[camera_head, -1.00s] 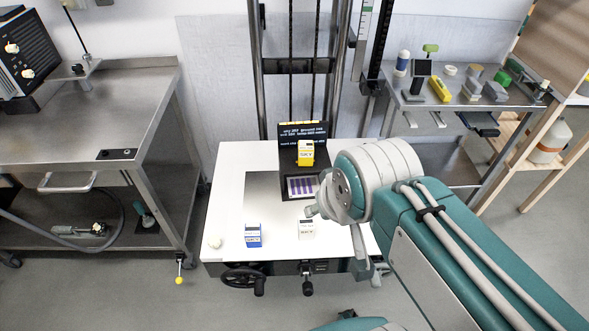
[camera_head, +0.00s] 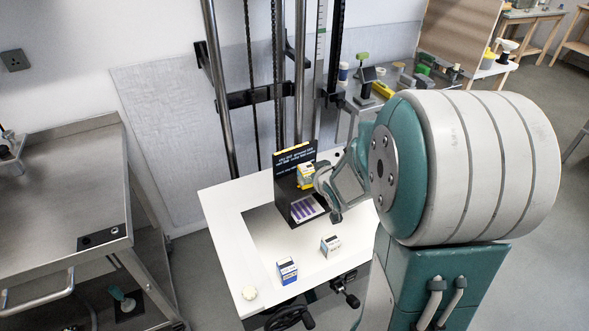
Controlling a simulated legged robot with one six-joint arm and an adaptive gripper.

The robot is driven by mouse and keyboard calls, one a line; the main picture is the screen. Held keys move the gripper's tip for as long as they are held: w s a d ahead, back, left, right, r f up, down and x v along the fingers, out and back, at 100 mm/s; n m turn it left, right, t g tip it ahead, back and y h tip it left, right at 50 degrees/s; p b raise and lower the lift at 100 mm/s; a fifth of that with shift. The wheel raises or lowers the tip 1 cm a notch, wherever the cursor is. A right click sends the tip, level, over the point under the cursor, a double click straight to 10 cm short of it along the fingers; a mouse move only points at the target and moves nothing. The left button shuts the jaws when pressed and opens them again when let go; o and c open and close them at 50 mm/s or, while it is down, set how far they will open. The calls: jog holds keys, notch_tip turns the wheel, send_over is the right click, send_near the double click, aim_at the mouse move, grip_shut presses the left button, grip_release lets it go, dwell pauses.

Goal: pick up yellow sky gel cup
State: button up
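The yellow sky gel cup (camera_head: 304,177) is a small yellow box-shaped cup with a dark top and a white label. It stands on the black display stand (camera_head: 287,193) at the back of the white table. My gripper (camera_head: 328,198) is just right of the yellow cup, its fingers apart with the pale table showing between them. The upper finger overlaps the cup's right edge in the picture; I cannot tell whether it touches. A blue sky cup (camera_head: 287,271) and a white sky cup (camera_head: 331,246) stand nearer the table's front edge.
A steel cart (camera_head: 62,195) stands left, and a cluttered steel bench (camera_head: 398,72) stands back right.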

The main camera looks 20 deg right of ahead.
aim_at(305, 177)
jog(key=w+d+f+t+y, duration=0.2)
jog(key=d+f, duration=0.2)
jog(key=f, duration=0.4)
jog(key=x, duration=1)
jog(key=shift+a, duration=0.2)
jog(key=shift+w+a+f, duration=0.1)
jog(key=shift+w+a, duration=0.05)
jog(key=shift+a, duration=0.2)
jog(key=shift+c, duration=1.3)
jog(key=shift+d, duration=0.25)
jog(key=c, duration=1)
